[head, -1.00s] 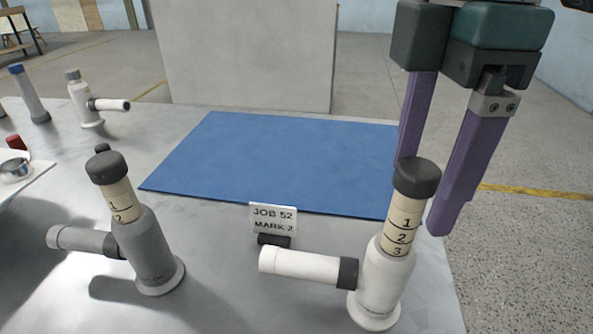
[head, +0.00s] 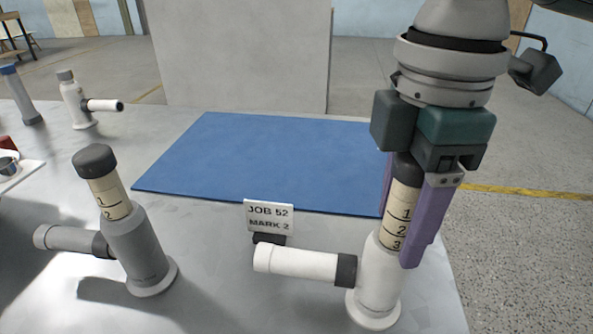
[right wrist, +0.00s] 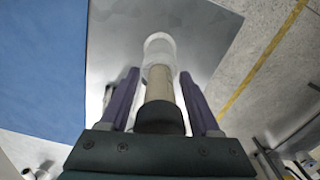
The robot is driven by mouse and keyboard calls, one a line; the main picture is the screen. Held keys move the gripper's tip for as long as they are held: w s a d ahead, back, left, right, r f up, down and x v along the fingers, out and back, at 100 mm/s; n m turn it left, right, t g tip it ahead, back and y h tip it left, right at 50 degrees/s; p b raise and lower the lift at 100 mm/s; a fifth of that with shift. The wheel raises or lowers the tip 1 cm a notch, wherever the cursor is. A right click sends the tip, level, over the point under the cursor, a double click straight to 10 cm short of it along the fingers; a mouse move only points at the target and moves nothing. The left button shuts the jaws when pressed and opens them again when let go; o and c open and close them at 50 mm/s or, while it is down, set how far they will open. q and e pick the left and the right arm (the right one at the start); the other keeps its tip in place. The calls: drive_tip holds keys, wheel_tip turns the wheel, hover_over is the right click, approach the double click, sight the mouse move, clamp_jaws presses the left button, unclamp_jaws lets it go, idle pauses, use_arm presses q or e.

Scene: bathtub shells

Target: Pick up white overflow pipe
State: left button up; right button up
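The white overflow pipe (head: 379,280) stands upright at the table's front right, with a white side arm pointing left. Its beige tube (head: 403,212) bears marks 1, 2 and 3 under a dark cap. My right gripper (head: 400,232) points down over it, its purple fingers on either side of the tube. In the right wrist view, the fingers (right wrist: 160,74) are open, with gaps between them and the pipe (right wrist: 160,52). The gripper partly hides the cap in the head view. My left gripper is not in view.
A grey overflow pipe (head: 135,250) with marks 1 and 2 stands at left. A card (head: 269,217) reads "JOB 52 MARK 2". A blue mat (head: 270,160) lies behind it. A smaller white pipe (head: 75,105) and a blue-capped pipe (head: 24,98) stand at the back left.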

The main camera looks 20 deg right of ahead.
clamp_jaws()
idle(1.1)
